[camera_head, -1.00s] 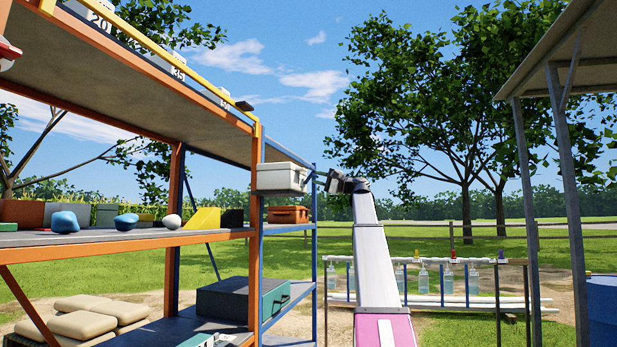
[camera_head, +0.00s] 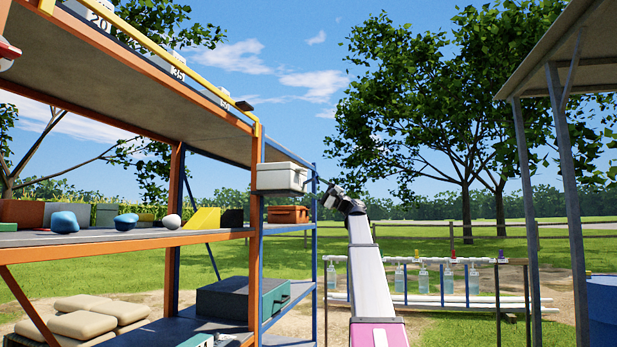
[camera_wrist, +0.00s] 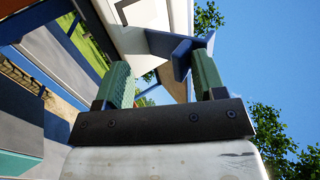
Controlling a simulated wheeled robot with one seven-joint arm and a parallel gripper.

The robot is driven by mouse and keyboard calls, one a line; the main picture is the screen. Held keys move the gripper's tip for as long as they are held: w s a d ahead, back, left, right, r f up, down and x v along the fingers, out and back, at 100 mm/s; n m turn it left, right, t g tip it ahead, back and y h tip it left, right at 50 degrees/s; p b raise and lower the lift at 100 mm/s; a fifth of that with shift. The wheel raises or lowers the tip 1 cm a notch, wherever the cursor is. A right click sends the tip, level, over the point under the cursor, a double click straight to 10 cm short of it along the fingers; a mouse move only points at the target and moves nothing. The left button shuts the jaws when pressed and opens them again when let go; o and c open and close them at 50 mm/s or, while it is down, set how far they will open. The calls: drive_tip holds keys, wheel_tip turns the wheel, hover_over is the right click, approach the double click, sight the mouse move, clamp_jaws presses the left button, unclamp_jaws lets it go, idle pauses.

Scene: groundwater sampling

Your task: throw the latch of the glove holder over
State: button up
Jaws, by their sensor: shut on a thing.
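The glove holder appears to be the white box (camera_head: 280,177) on the end of the shelf. In the wrist view its pale wall (camera_wrist: 138,14) fills the top. A blue latch piece (camera_wrist: 181,54) with a crossbar sticks out beside this wall. My gripper (camera_wrist: 165,75) has green fingers on both sides of the blue piece, closed on it near their tips. The right finger is close against the piece; the exact left contact is hard to see. In the head view my gripper (camera_head: 325,188) is just right of the white box, and the latch is too small to make out.
The orange and blue shelf (camera_head: 256,230) stands at left, with an orange case (camera_head: 288,214) near the white box and a dark teal case (camera_head: 242,298) lower down. A rack with hanging bottles (camera_head: 423,279) stands behind my arm. Open air lies right of my gripper.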

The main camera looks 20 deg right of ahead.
drive_tip(key=shift+w+a+f, duration=0.1)
drive_tip(key=shift+a+f, duration=0.2)
drive_tip(key=shift+a, duration=0.05)
drive_tip(key=shift+o, duration=0.9)
drive_tip(key=shift+w+a+f, duration=0.1)
drive_tip(key=shift+f, duration=0.15)
drive_tip(key=shift+o, duration=0.5)
drive_tip(key=shift+w+a+f+y, duration=0.1)
drive_tip(key=shift+f+y, duration=0.05)
drive_tip(key=shift+y, duration=0.15)
drive_tip(key=c, duration=0.4)
drive_tip(key=shift+t, duration=0.3)
drive_tip(key=v, duration=1.1)
drive_tip(key=shift+d, duration=0.25)
